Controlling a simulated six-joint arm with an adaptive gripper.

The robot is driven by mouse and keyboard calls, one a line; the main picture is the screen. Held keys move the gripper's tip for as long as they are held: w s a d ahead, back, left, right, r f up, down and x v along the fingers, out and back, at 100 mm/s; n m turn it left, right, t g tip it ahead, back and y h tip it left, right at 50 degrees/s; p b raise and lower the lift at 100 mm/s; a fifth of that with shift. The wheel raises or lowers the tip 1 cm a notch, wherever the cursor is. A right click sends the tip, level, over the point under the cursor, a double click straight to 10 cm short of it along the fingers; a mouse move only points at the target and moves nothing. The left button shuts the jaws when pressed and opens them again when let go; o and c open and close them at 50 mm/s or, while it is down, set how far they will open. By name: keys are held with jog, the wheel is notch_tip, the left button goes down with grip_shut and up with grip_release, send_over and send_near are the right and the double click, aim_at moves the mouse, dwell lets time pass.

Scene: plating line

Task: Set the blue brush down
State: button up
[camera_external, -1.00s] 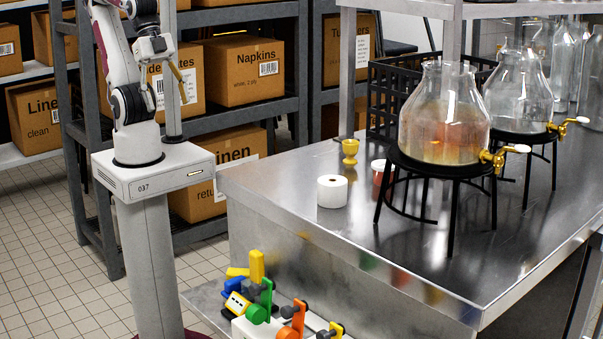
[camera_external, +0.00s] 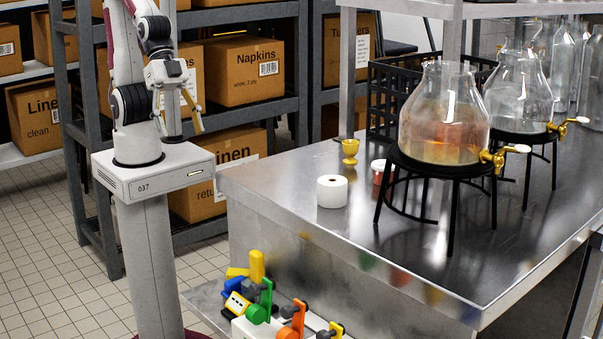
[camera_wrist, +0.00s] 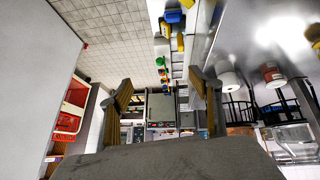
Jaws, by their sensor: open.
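My gripper (camera_external: 180,124) is open and empty, held in the air beside my arm's column, left of the steel table. In the wrist view its two ridged fingers (camera_wrist: 160,95) stand wide apart with nothing between them. I cannot make out a brush for certain. A blue item (camera_external: 233,285) lies on the low shelf among yellow and other coloured pieces, well below and apart from my gripper. Blue also shows at the top of the wrist view (camera_wrist: 173,17); its shape is too small to identify.
The steel table (camera_external: 290,190) holds a white roll (camera_external: 332,191), a yellow cup (camera_external: 350,152), a red-and-white tub (camera_external: 379,172) and glass dispensers (camera_external: 445,115) on black stands. Green and orange-handled parts (camera_external: 290,325) crowd the low shelf (camera_external: 200,300). Boxed shelving (camera_external: 200,125) stands behind my arm.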

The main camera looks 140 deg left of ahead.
jog(key=w+d+f+n+t, duration=0.1)
jog(key=w+d+f, duration=0.1)
jog(key=w+f, duration=0.6)
jog(key=n+t+y, duration=0.1)
jog(key=t+y, duration=0.3)
jog(key=t, duration=0.1)
send_near(232, 278)
jog(key=x, duration=0.3)
jog(key=shift+w+a, duration=0.15)
jog(key=shift+s+f+m+t+h, duration=0.3)
jog(key=shift+s+m+t, duration=0.15)
jog(key=shift+s, duration=0.35)
jog(key=shift+x, duration=1.25)
